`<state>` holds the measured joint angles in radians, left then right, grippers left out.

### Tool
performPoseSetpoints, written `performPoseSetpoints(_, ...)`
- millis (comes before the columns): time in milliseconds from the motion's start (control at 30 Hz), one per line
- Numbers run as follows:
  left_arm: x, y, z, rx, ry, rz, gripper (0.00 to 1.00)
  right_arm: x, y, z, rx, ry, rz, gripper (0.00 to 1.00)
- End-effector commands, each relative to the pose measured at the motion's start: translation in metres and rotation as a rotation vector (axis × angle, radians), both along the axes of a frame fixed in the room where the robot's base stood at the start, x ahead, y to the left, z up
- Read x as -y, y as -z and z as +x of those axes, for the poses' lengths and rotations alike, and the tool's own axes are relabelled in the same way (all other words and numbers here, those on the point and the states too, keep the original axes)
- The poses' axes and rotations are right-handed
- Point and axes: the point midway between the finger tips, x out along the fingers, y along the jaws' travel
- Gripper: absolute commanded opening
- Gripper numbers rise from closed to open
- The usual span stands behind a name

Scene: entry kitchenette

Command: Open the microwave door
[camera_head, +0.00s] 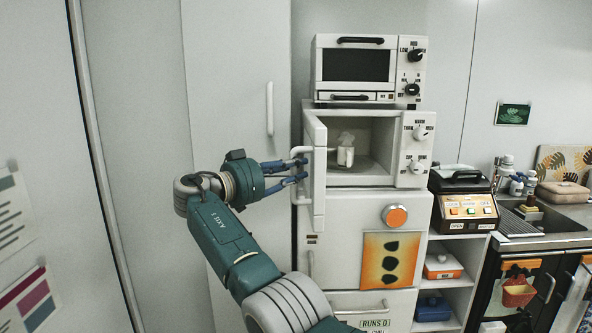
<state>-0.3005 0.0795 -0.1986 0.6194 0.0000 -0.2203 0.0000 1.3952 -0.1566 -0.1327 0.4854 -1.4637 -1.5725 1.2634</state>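The white microwave (411,180) stands on a white cabinet, below a smaller toaster oven. Its door (319,185) is swung wide open toward me on the left, seen nearly edge-on. Its cavity (380,134) shows, with a pale mug-like item (345,154) inside. A white bar handle (294,197) sticks out from the door's left side. My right gripper (304,169) is at this handle, its blue fingers apart above and below, with a gap between the tips. Contact with the bar is unclear. My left gripper is not in view.
The toaster oven (398,97) sits on top of the microwave. A tall cabinet (235,90) stands left, behind my arm. A black-and-wood appliance (464,205) is close on the right, beside the sink counter (560,220).

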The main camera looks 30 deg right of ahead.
Motion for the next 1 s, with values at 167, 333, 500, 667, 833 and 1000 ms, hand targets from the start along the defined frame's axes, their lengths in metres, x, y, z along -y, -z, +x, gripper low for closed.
performPoseSetpoints(167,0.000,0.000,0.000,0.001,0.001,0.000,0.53,-0.001,0.005,0.000,-0.006,0.001,0.006,0.39)
performPoseSetpoints(333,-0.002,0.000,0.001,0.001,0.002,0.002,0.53,-0.001,0.003,0.000,-0.005,0.000,0.003,0.39)
performPoseSetpoints(500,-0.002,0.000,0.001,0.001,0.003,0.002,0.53,-0.011,0.002,-0.001,-0.003,-0.003,0.001,0.39)
performPoseSetpoints(667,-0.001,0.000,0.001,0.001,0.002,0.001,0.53,-0.041,0.002,-0.007,-0.003,-0.005,0.001,0.39)
performPoseSetpoints(833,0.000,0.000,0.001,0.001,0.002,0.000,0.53,-0.078,0.002,-0.016,-0.005,-0.005,0.001,0.39)
performPoseSetpoints(1000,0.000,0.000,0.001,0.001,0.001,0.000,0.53,-0.106,0.001,-0.022,-0.006,-0.003,0.002,0.39)
